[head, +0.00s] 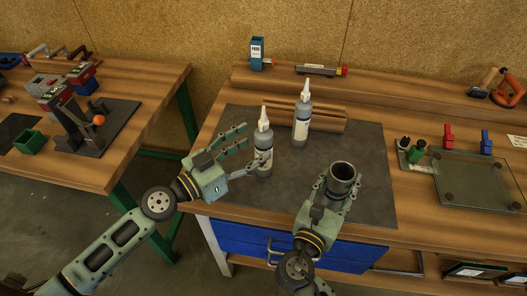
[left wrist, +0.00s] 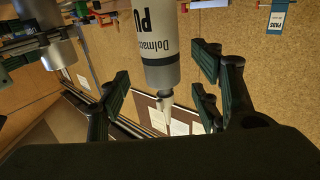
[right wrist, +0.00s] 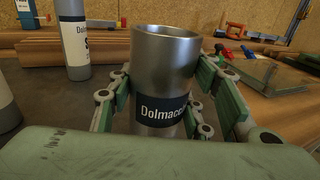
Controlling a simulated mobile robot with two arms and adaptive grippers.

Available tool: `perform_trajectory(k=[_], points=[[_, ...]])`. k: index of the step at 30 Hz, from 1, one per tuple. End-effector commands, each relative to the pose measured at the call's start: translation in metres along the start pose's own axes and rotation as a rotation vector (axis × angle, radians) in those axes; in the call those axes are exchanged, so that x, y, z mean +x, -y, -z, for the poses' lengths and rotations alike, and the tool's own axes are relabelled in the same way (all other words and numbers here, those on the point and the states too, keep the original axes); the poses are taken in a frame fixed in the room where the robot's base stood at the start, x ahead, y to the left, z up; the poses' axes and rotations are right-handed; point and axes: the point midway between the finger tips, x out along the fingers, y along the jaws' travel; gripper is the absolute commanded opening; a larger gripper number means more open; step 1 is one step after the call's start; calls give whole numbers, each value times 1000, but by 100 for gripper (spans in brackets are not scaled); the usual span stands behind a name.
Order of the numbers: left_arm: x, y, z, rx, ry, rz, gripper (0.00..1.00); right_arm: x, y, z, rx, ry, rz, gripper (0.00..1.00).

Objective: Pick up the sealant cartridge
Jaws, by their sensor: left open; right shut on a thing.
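A grey cartridge with a white nozzle (head: 264,152) stands upright on the dark mat. In the left wrist view it appears upside down, and its label (left wrist: 158,30) reads "Dolmacc… PU". My left gripper (head: 250,152) is open, with its fingers on either side of this cartridge; I cannot tell whether they touch it. A second similar cartridge (head: 301,122) stands behind to the right; its label in the right wrist view (right wrist: 74,38) is partly hidden. My right gripper (head: 336,193) is shut on an open-topped metal cylinder (head: 342,174) with a dark "Dolmacc…" label (right wrist: 160,108).
A glass plate (head: 478,182) with red and blue clamps lies at the right. A blue box (head: 257,52) stands on the back ledge. The mat (head: 240,118) has free room behind the left gripper.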

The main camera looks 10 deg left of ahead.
Motion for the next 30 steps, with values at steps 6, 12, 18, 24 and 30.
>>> perform_trajectory(k=[6, 12, 18, 24, 30], points=[[20, 1, 6, 3, -5, 0, 58, -1, 0, 5, -3, -9, -1, 16], [42, 2, 8, -2, -5, 2, 58, -1, 0, 5, -3, -9, -1, 16], [51, 2, 6, 1, -1, 1, 58, -1, 0, 5, -3, -9, -1, 16], [51, 2, 6, 1, -1, 1, 56, -1, 0, 5, -3, -9, -1, 16], [50, 2, 6, 1, -1, 1, 38, -1, 0, 5, -3, -9, -1, 16]])
